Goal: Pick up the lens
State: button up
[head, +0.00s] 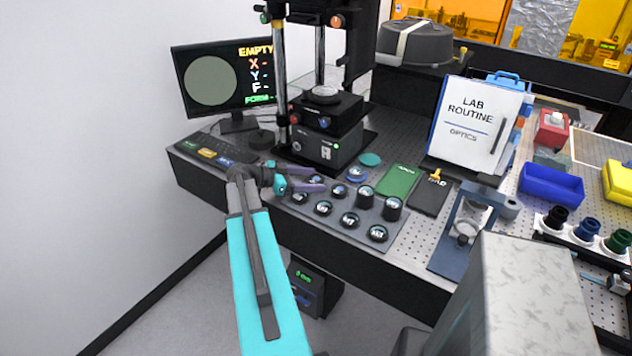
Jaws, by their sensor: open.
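Several round lenses in dark mounts sit on a grey tray (301,212) at the front of the bench; one lens (349,220) is near the tray's middle and a taller one (392,208) is at its right. Which of them the task means, I cannot tell. A separate round piece with a blue rim (357,174) lies just behind the tray. My gripper (318,180) has purple fingers, is open and appears empty. It is over the tray's back left part, with its fingers pointing right. Parts of the tray's left end are hidden by it.
The interferometer (327,146) stands behind my gripper, with a round pale piece (324,92) on its stage. The monitor (222,80) at left reads "EMPTY". A green notebook (398,182), a clipboard (470,122) and a blue bin (551,185) are to the right.

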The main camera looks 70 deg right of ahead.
aim_at(311, 181)
jog(key=c, duration=1.2)
jog(key=shift+r, duration=0.15)
jog(key=shift+r+b, duration=0.95)
jog(key=shift+r, duration=0.4)
jog(key=shift+s+a+r, duration=0.1)
jog(key=shift+a+r, duration=0.1)
jog(key=shift+a, duration=0.05)
jog(key=s+a+b, duration=0.1)
jog(key=a, duration=0.3)
jog(key=s+a+b, duration=0.1)
jog(key=a+b, duration=0.1)
jog(key=a, duration=0.2)
jog(key=s+a+r+b, duration=0.1)
jog(key=s+a, duration=0.1)
jog(key=a, duration=0.2)
jog(key=shift+r, duration=0.1)
jog(key=shift+a+b, duration=0.1)
jog(key=shift+b, duration=0.75)
jog(key=b, duration=0.3)
jog(key=shift+w, duration=0.15)
